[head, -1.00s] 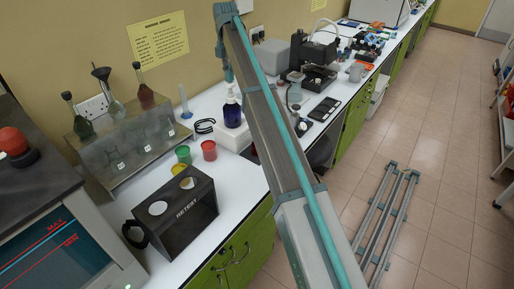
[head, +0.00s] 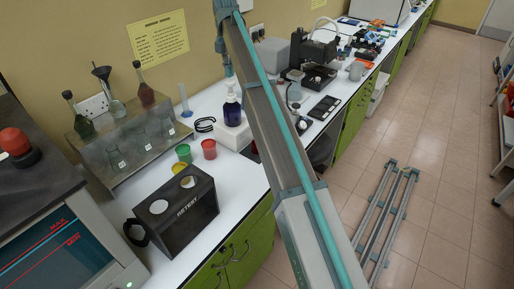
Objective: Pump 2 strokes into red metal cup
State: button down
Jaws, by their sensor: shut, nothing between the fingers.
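The red cup (head: 209,149) stands upright on the white bench, in front of and left of the pump bottle. My gripper (head: 228,73) points down from the end of my arm, just above the pump top. Its fingers are shut with nothing between them. I cannot tell whether it touches the pump top. The inside of the red cup is too small to read.
A green cup (head: 183,153) and a yellow cup (head: 179,167) stand left of the red one. A black RETEST box (head: 180,222) is in front of them.

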aim_at(230, 81)
jog(key=shift+f, duration=0.25)
jog(key=shift+f+b, duration=0.3)
jog(key=shift+f, duration=1.6)
jog(key=shift+r+p, duration=1.15)
jog(key=shift+r, duration=1.05)
notch_tip(230, 81, up, 6)
jog(key=p, duration=0.3)
